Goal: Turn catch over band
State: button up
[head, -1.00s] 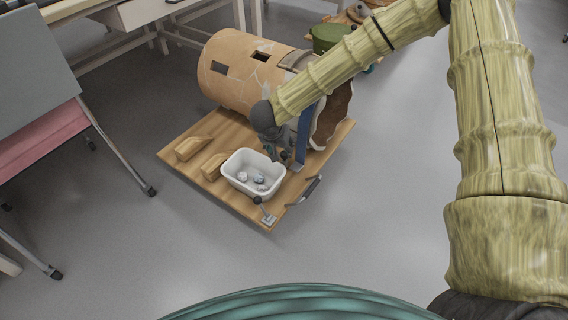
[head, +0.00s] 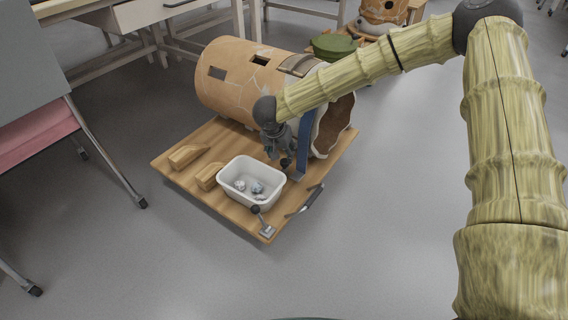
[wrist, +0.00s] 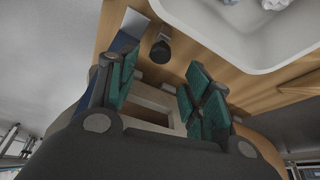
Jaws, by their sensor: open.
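A large cracked tan vessel (head: 228,75) lies on its side on a wooden board. A blue band (head: 305,140) runs down its near side to the board. A dark round knob (head: 285,162), which looks like the catch, stands beside the band's foot. In the wrist view this knob (wrist: 160,50) is just beyond my fingertips, beside a blue-grey plate (wrist: 124,38). My gripper (head: 277,150) points down beside the band. In the wrist view my gripper (wrist: 162,68) is open, with teal pads apart and nothing between them. Contact with the knob cannot be told.
A white tub (head: 235,190) with several small pieces stands close by on the board (head: 222,134). Wooden wedges (head: 188,155) lie left of it. A knobbed lever (head: 265,228) and a handle (head: 313,197) are at the board's front edge. The grey floor around is mostly clear.

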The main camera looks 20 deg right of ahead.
aim_at(284, 160)
jog(key=b+x, duration=0.3)
jog(key=x, duration=0.3)
jog(key=shift+w+d+f+b, duration=0.1)
jog(key=shift+f+b, duration=0.1)
jog(key=shift+b, duration=0.2)
jog(key=c, duration=1)
jog(key=shift+c, duration=0.2)
